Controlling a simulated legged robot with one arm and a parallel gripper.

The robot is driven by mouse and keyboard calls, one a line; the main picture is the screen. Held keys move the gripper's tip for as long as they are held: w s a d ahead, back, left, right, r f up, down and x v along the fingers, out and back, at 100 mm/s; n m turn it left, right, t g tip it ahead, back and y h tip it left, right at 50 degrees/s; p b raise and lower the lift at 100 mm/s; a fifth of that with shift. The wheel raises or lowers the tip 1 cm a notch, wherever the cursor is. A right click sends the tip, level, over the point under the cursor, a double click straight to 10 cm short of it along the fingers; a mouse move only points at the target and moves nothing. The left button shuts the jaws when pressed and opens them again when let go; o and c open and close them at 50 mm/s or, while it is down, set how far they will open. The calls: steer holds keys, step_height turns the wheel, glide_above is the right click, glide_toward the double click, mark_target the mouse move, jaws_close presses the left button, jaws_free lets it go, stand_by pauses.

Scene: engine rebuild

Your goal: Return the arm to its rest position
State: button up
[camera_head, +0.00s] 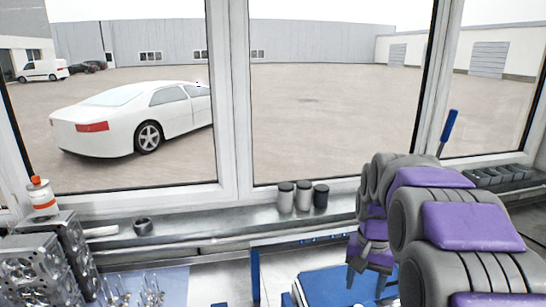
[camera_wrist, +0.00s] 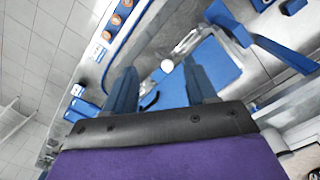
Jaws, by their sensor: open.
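My gripper (camera_head: 366,280) hangs at the end of my grey and purple arm on the right of the head view. Its fingers point down above a blue surface (camera_head: 325,288) on the bench. In the wrist view, the two dark blue fingers of my gripper (camera_wrist: 160,68) stand apart with nothing between them. The blue surface (camera_wrist: 214,62) and a silvery part (camera_wrist: 187,42) lie beyond the fingertips. My arm is bent and reaches over the bench, hiding part of the right side.
Metal engine parts (camera_head: 40,262) stand at the left, beside small metal pieces (camera_head: 135,291) on a pale mat. Three small canisters (camera_head: 303,197) and a dark ring (camera_head: 143,226) stand on the window ledge. A blue-handled tool (camera_head: 449,126) rises behind my arm. The window lies behind the bench.

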steer(key=s+a+f+n+b, duration=0.1)
steer(key=s+a+f, duration=0.1)
steer(key=s, duration=0.8)
steer(key=s+a+f+n+g+b, duration=0.1)
steer(key=s+f, duration=0.4)
steer(key=s, duration=0.5)
steer(key=s+a+f+n+b, duration=0.2)
steer(key=s+a+f+n, duration=0.1)
steer(key=s, duration=0.7)
steer(key=shift+s+a+f, duration=0.15)
steer(key=shift+a+f, duration=0.25)
steer(key=shift+a, duration=0.35)
